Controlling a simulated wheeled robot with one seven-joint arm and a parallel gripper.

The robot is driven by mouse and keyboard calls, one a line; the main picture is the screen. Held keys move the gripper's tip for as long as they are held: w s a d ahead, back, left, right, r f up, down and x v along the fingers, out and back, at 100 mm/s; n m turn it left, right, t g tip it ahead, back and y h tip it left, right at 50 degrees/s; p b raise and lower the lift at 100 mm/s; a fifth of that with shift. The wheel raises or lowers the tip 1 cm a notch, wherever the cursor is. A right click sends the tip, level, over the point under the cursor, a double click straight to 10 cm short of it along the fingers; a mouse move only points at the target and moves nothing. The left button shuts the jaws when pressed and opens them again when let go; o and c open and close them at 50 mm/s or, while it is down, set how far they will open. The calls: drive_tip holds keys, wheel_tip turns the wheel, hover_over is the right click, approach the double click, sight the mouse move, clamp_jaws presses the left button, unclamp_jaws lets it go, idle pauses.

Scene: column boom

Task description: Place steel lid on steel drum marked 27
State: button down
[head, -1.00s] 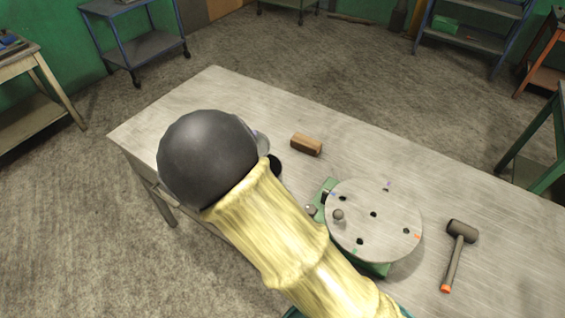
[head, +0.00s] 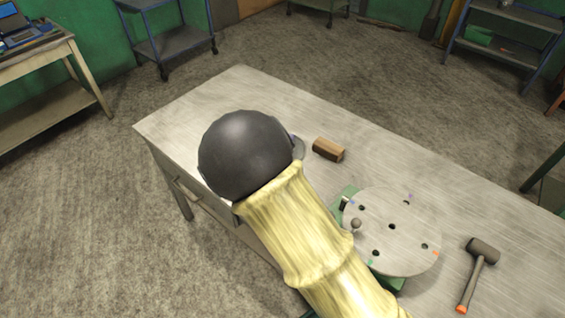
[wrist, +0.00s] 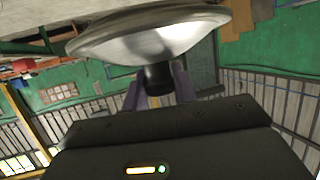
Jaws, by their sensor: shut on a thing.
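A round steel lid (wrist: 150,35) with a dark knob (wrist: 157,77) fills the upper part of the wrist view. My gripper (wrist: 158,90) is shut on the knob, with a finger on each side. No steel drum and no number 27 can be made out in either view now.
On the long table (head: 240,88) are a wooden block (head: 328,149), a round plate with holes and a knob (head: 405,210) on a green base, and a mallet (head: 481,252). The table's far left end is bare. A side table (head: 45,50) and carts stand beyond.

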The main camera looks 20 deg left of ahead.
drive_tip(key=shift+f+p, duration=0.35)
drive_tip(key=shift+f, duration=1.7)
wheel_tip(320, 180, down, 4)
drive_tip(key=shift+f+p, duration=0.1)
drive_tip(key=shift+p, duration=0.45)
drive_tip(key=shift+f+b, duration=0.3)
drive_tip(key=shift+f, duration=0.1)
drive_tip(key=c, duration=1.1)
unclamp_jaws()
